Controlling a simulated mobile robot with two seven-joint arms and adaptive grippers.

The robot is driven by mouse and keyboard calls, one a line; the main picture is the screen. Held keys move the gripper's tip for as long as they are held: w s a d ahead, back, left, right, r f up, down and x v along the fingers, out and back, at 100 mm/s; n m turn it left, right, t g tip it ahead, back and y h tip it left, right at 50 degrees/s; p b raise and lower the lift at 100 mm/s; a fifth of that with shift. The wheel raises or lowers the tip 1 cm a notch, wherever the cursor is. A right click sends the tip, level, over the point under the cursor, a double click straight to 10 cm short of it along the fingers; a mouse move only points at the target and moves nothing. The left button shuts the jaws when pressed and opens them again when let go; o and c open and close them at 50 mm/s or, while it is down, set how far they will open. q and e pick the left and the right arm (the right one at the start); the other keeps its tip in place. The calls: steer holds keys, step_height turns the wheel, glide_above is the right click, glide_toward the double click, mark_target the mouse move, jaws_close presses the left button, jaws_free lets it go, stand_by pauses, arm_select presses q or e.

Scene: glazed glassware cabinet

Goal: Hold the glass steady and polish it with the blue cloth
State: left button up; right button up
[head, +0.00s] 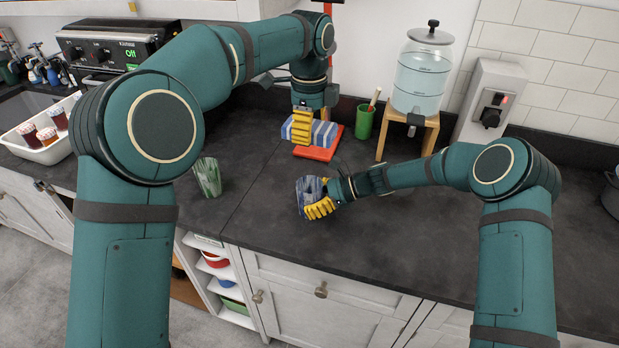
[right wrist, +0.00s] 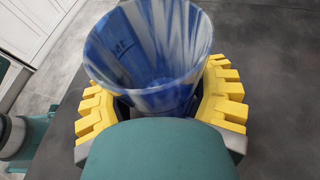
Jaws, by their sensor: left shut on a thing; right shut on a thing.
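A blue-and-white marbled glass (head: 308,190) is upright near the front of the dark counter. My right gripper (head: 320,208) is shut on its side. In the right wrist view the yellow fingers (right wrist: 160,100) clasp the glass (right wrist: 150,45) from both sides, and its open rim faces the camera. A folded blue cloth (head: 323,134) with pale stripes is at a red stand (head: 318,153) farther back. My left gripper (head: 302,126) points down and is shut on the left part of the cloth, hiding some of it. The cloth and the glass are apart.
A green marbled glass (head: 207,177) stands left of the held glass. A green cup (head: 364,121) and a water dispenser (head: 422,72) on a wooden stand (head: 408,130) are at the back. A white tray (head: 40,150) with jars is far left. The counter's front right is clear.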

mark_target(309, 178)
arm_select(q)
steer(key=f+n, duration=0.1)
steer(key=n, duration=0.2)
steer(key=shift+f+n, duration=0.4)
step_height(309, 178, down, 11)
steer(key=n, duration=1.3)
steer(key=shift+n, duration=0.4)
steer(key=shift+f, duration=0.2)
steer(key=shift+f, duration=0.55)
